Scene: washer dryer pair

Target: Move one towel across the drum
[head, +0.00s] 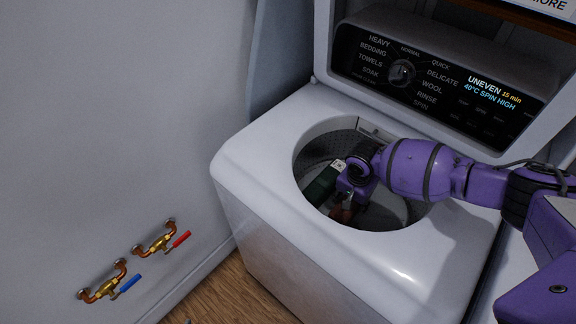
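The round drum opening (310,152) of the white top-load washer shows a grey perforated inner wall. A dark green folded item (322,186), which looks like a towel, lies in the left part of the drum, with a small pale patch at its upper end. My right gripper (347,205) reaches down into the drum, just right of the green item. A small reddish-brown patch shows at its fingertips; I cannot tell whether it is cloth. The fingers are too small and dark to show whether they are open or shut. My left gripper is out of view.
The control panel (430,85) behind the opening reads "UNEVEN" and "40°C SPIN HIGH". The raised lid frame stands around it. Two brass valves, one with a red handle (181,239) and one with a blue handle (130,283), stick out of the left wall. Wooden floor (240,290) shows at the front left.

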